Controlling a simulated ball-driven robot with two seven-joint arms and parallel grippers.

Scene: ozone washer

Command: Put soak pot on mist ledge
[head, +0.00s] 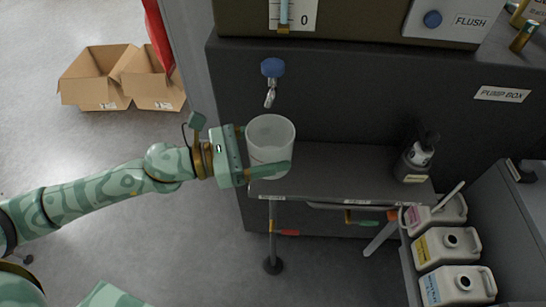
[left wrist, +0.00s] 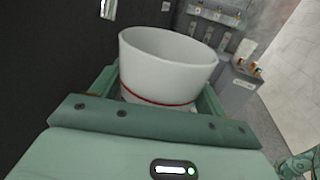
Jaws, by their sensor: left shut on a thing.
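The soak pot (head: 270,134) is a whitish, open-topped cup, upright in the head view. My left gripper (head: 266,152) is shut on it, with one finger along its near side and the other mostly hidden behind it. In the left wrist view the pot (left wrist: 166,72) sits between the green fingers, with a thin red line round its lower part. The mist ledge seems to be the dark grey shelf (head: 340,178). The pot is over its left end, below the tap; I cannot tell whether it touches the shelf. My right gripper is not in view.
A tap (head: 271,80) with a blue knob hangs above the pot. A dark bottle (head: 415,163) stands at the shelf's right end; the middle is clear. Several white jugs (head: 447,245) stand at the lower right. Open cardboard boxes (head: 120,78) lie on the floor at the upper left.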

